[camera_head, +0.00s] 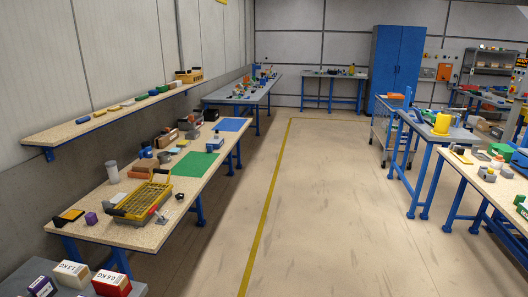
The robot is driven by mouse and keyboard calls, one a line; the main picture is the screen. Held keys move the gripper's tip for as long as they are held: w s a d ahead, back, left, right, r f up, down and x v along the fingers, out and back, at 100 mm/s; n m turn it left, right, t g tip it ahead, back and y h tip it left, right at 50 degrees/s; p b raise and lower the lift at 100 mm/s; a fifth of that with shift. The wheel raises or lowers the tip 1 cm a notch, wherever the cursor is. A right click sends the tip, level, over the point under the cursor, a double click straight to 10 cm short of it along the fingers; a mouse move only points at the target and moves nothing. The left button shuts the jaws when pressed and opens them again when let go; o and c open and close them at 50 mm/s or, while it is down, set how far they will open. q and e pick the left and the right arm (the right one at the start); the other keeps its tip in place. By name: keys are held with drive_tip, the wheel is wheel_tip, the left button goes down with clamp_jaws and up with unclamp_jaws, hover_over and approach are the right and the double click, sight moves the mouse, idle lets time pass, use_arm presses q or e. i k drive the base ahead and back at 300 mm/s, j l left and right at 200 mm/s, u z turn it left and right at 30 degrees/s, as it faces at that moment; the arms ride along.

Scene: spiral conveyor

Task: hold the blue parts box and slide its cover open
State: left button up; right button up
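Neither of my grippers shows in the head view. I cannot pick out the blue parts box or its cover for certain from this distance. A small blue object (146,152) stands among other items on the long left workbench (150,225). Many small items on the far benches are too small to tell apart.
A wall shelf (95,122) hangs above the left workbench. The bench carries a yellow basket (143,199), a green mat (195,164) and a blue mat (231,124). Blue-legged tables (440,147) stand at right, a blue cabinet (397,62) behind. The middle floor is clear.

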sight(216, 140)
drive_tip(key=i, duration=3.4)
drive_tip(key=i+l+u, duration=0.1)
drive_tip(key=i+u, duration=0.25)
drive_tip(key=i, duration=0.2)
drive_tip(key=i+l+u, duration=0.35)
drive_tip(key=i, duration=0.2)
drive_tip(key=i+l+u, duration=0.35)
drive_tip(key=i, duration=0.15)
